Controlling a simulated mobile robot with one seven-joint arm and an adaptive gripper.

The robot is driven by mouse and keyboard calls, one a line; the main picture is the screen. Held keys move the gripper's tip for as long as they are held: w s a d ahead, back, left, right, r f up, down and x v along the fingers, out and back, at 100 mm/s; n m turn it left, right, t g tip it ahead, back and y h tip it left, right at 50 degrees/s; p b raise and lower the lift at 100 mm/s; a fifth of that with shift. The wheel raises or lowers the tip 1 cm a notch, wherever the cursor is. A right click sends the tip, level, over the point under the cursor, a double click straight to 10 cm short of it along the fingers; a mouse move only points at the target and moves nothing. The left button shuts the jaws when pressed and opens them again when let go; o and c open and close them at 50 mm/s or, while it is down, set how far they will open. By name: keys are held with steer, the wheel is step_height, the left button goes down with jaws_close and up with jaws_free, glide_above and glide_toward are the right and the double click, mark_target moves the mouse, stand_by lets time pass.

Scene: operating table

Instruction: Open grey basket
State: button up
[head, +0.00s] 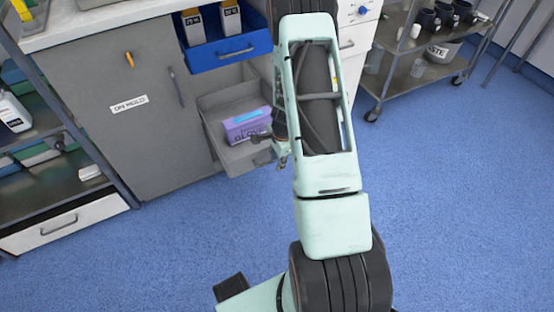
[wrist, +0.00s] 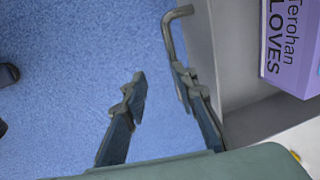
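The grey basket (head: 240,162) is a drawer pulled out from the grey cabinet, below the blue drawer. A purple glove box (head: 246,125) lies inside it. In the wrist view the basket's grey wall (wrist: 228,45) is at the right, with the glove box (wrist: 290,45) behind it. The basket's bent metal handle (wrist: 168,32) sticks out toward my gripper. My gripper (wrist: 158,72) is open, with floor showing between its fingers. Its right finger overlaps the handle's lower end; I cannot tell if they touch. In the head view my gripper (head: 270,148) is at the basket's front, partly hidden by my arm.
The blue drawer (head: 232,48) above is also out, holding two white containers. The grey cabinet door (head: 145,150) is shut, with an orange item on it. An open shelf (head: 45,195) stands at left and a metal cart (head: 420,75) at back right. The blue floor (head: 440,200) is clear.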

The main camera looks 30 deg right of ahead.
step_height(320, 180, up, 8)
steer(key=s+p, duration=0.1)
steer(key=p, duration=0.4)
steer(key=shift+s, duration=0.15)
stand_by(0.6)
step_height(320, 180, up, 12)
steer(key=s, duration=0.2)
steer(key=shift+s+f, duration=0.15)
steer(key=shift+d, duration=0.1)
steer(key=shift+c, duration=0.2)
